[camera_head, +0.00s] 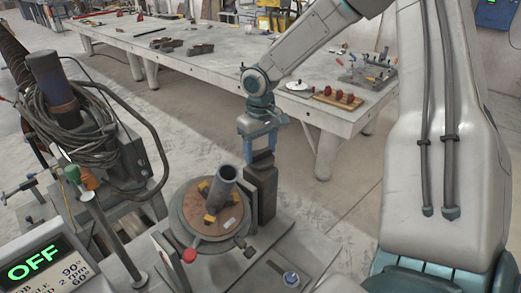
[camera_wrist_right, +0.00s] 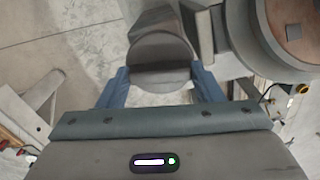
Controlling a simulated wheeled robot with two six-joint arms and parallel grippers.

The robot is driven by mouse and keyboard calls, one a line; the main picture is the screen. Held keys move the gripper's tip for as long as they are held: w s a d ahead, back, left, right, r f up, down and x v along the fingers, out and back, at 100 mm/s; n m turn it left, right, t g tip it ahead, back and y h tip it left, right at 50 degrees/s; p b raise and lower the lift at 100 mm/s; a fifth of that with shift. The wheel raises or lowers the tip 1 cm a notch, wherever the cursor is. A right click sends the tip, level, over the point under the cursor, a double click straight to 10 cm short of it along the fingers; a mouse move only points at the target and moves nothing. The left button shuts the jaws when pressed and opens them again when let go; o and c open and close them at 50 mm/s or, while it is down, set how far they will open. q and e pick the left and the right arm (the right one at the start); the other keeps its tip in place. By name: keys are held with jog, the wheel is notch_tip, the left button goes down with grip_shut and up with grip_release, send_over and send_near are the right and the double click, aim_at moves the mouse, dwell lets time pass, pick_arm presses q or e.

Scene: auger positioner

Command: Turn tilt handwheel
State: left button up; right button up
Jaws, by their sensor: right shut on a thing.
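My right gripper (camera_head: 262,150) reaches down from above onto the dark part at the top of this block. In the right wrist view its blue fingers (camera_wrist_right: 161,88) are on both sides of a dark rounded piece (camera_wrist_right: 160,50), which looks like the tilt handwheel; its rim is partly hidden. The gripper is shut on this piece. My left gripper is not in view.
A display reading OFF (camera_head: 45,265) is at lower left, below a coil of cable (camera_head: 75,135). A long workbench (camera_head: 220,62) with tools stands behind. The floor to the right is clear.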

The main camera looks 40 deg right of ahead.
jog(key=m, duration=0.3)
jog(key=shift+m+b, duration=0.3)
jog(key=shift+m, duration=0.1)
jog(key=m, duration=0.3)
jog(key=shift+b, duration=0.35)
jog(key=m, duration=0.4)
jog(key=shift+b, duration=0.35)
jog(key=m, duration=0.3)
jog(key=shift+m+b, duration=0.35)
jog(key=shift+m, duration=0.05)
jog(key=m+b, duration=0.1)
jog(key=m, duration=0.5)
jog(key=m+b, duration=0.1)
jog(key=m, duration=0.3)
jog(key=shift+m, duration=0.3)
jog(key=shift+r+m+b, duration=0.1)
jog(key=shift+m+b, duration=0.3)
jog(key=shift+m, duration=0.7)
